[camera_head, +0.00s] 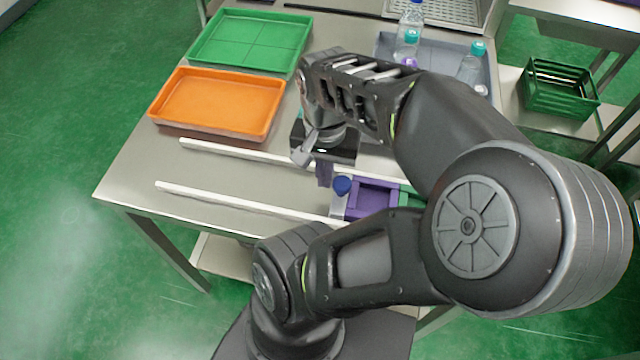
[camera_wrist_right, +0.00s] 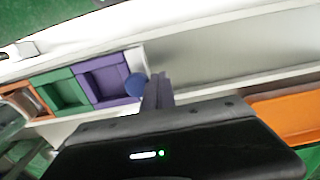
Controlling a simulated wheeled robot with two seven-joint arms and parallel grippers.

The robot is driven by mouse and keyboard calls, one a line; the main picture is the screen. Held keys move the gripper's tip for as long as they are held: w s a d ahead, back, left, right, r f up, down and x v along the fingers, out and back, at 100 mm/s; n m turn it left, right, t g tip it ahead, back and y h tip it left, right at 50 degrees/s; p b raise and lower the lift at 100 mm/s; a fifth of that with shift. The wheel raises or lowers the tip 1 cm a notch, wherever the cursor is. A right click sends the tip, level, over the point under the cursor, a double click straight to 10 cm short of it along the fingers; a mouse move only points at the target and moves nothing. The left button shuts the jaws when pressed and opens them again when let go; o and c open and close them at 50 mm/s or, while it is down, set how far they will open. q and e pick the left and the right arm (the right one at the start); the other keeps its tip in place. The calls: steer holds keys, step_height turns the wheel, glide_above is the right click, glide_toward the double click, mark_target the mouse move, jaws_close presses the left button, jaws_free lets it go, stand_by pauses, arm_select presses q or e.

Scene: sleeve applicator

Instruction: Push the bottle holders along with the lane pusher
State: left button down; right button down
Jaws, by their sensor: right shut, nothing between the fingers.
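The lane pusher (camera_head: 338,205) is a pale block with a round blue knob (camera_head: 342,185), between two white rails. A purple bottle holder (camera_head: 372,199) sits right of it, then a green holder (camera_head: 409,199), partly hidden by my arm. The wrist view shows the blue knob (camera_wrist_right: 136,85), the purple holder (camera_wrist_right: 108,80), the green holder (camera_wrist_right: 62,91) and an orange holder (camera_wrist_right: 22,101) in a row. My right gripper (camera_head: 324,174) is shut and empty, fingers down beside the knob on the side away from the holders. I cannot tell whether they touch. My left gripper is not in view.
White rails (camera_head: 235,150) (camera_head: 240,203) run along the metal table; the lane left of the pusher is empty. An orange tray (camera_head: 218,103) and a green tray (camera_head: 250,40) lie behind. Bottles (camera_head: 408,42) stand on a grey tray at the back right.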

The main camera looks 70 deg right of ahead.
step_height(320, 180, up, 7)
steer(key=w+p, duration=0.1)
steer(key=p, duration=0.4)
steer(key=shift+w+f, duration=0.2)
steer(key=shift+w, duration=0.15)
steer(key=shift+a, duration=0.1)
stand_by(0.3)
